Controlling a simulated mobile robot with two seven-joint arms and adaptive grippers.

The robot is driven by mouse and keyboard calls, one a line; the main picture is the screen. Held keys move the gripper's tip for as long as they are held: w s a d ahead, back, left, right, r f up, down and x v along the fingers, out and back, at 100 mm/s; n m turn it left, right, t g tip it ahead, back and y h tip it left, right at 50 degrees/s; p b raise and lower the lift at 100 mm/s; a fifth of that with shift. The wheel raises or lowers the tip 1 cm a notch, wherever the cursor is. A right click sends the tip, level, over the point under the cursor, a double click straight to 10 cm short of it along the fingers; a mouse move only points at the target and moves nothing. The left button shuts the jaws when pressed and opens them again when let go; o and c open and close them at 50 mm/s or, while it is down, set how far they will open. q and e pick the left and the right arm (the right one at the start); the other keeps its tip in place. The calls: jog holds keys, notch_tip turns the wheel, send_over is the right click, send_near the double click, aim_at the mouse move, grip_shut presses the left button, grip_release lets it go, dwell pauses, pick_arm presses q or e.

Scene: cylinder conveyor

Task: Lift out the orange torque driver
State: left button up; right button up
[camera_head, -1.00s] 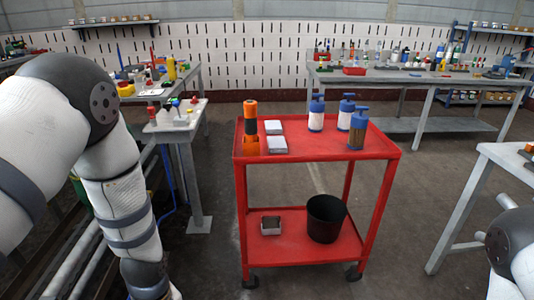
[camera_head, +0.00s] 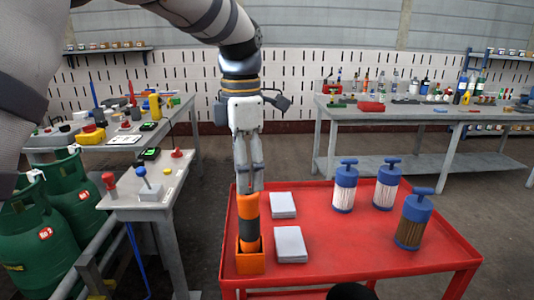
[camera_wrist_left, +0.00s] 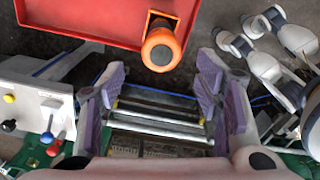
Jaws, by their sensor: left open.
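The orange torque driver (camera_head: 248,208), orange with a dark grip band, stands upright in an orange holder (camera_head: 250,263) at the left side of the red cart (camera_head: 340,255). My left gripper (camera_head: 250,183) points down, open and empty, and its fingertips appear close to the driver's top in the head view. In the left wrist view the open fingers (camera_wrist_left: 157,88) have nothing between them. There the driver (camera_wrist_left: 159,48) shows end-on, ahead of the fingers at the top, beside the cart's red edge.
Two pale boxes (camera_head: 290,243) lie right of the driver. Several blue-topped pump bottles (camera_head: 413,220) stand further right. A small side table (camera_head: 150,195) with coloured knobs and green gas cylinders (camera_head: 75,215) are on the left. The cart top's front middle is clear.

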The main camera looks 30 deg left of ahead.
aim_at(249, 221)
pick_arm(q)
jog(key=shift+w+d+f, duration=0.15)
jog(key=shift+w+f, duration=0.05)
jog(key=shift+w, duration=0.2)
jog(key=shift+w+d+f, duration=0.15)
jog(key=shift+w, duration=0.2)
jog(key=f, duration=0.1)
jog(key=s+f, duration=0.1)
jog(key=f, duration=0.1)
jog(key=s+f, duration=0.1)
jog(key=shift+f, duration=0.4)
jog(key=f, duration=0.5)
jog(key=shift+w+f, duration=0.2)
jog(key=shift+w, duration=0.2)
jog(key=shift+f, duration=0.6)
pick_arm(e)
jog(key=shift+s+d+f, duration=0.1)
jog(key=shift+d+f, duration=0.05)
jog(key=shift+f, duration=0.2)
pick_arm(q)
jog(key=shift+c, duration=0.3)
